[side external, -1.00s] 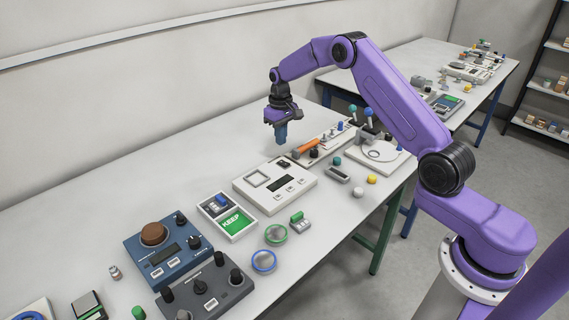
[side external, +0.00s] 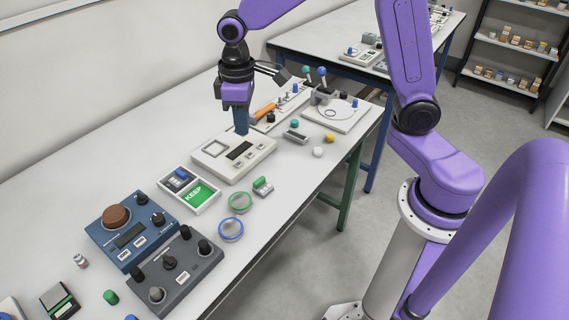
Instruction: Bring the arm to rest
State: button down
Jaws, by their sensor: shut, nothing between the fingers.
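My gripper (side external: 242,131) hangs pointing down with its blue fingers shut and nothing between them. In the side external view its fingertips overlap the back edge of the white box with a dark display (side external: 236,155). They look to be above or just behind that box; I cannot tell the exact gap. My purple arm reaches in from the right over the table, and part of it is cut off at the top edge.

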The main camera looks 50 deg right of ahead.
jog(key=s+d+n, duration=0.2)
jog(key=s+n, duration=0.1)
jog(key=s, duration=0.9)
jog(key=s+d+r+n, duration=0.1)
jog(key=s+d+n, duration=0.1)
jog(key=s, duration=1)
jog(key=shift+s+d+n, duration=0.4)
jog(key=shift+d, duration=0.35)
